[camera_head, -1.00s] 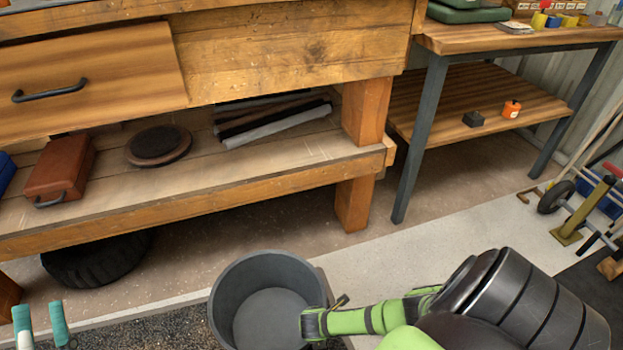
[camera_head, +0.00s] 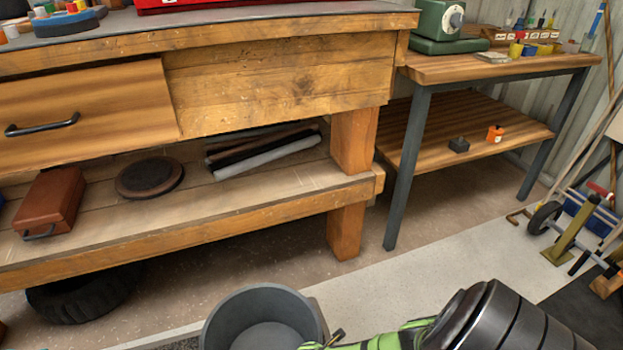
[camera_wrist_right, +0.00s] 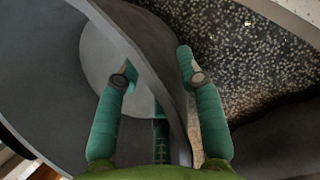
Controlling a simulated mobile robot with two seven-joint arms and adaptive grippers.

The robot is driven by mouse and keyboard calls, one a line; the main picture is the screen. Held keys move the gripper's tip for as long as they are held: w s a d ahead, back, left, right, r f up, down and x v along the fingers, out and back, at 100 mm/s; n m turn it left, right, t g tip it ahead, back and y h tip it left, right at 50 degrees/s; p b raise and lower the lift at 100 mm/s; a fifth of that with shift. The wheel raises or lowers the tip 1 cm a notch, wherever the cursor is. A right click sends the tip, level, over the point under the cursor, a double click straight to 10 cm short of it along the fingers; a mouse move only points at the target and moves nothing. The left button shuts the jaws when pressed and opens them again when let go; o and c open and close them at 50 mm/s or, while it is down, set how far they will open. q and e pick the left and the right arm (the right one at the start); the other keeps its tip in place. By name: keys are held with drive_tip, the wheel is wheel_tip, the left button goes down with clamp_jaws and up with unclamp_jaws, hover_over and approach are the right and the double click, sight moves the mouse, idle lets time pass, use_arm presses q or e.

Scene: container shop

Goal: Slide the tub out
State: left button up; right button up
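The round grey tub (camera_head: 264,305) stands on the floor in front of the wooden bench, cut off by the bottom edge of the head view. My right arm comes in from the right, reaching the tub's right rim. In the right wrist view, my right gripper (camera_wrist_right: 157,65) has its two teal fingers apart, with the tub's wall (camera_wrist_right: 135,55) running between them. The wall does not look clamped; contact with either finger is hard to judge. The tub's pale round bottom (camera_wrist_right: 98,55) shows beside the wall. My left gripper is out of view.
The bench's lower shelf (camera_head: 262,207) holds a brown case (camera_head: 50,202) and a dark disc (camera_head: 149,178). A tyre (camera_head: 85,293) lies beneath it. A second table (camera_head: 480,68) stands at back right. A pale floor strip (camera_head: 460,260) right of the tub looks clear.

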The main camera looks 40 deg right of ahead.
drive_tip(key=shift+r, duration=0.15)
drive_tip(key=v, duration=1.1)
drive_tip(key=shift+r, duration=0.35)
drive_tip(key=shift+s+a, duration=0.1)
drive_tip(key=shift+a, duration=0.05)
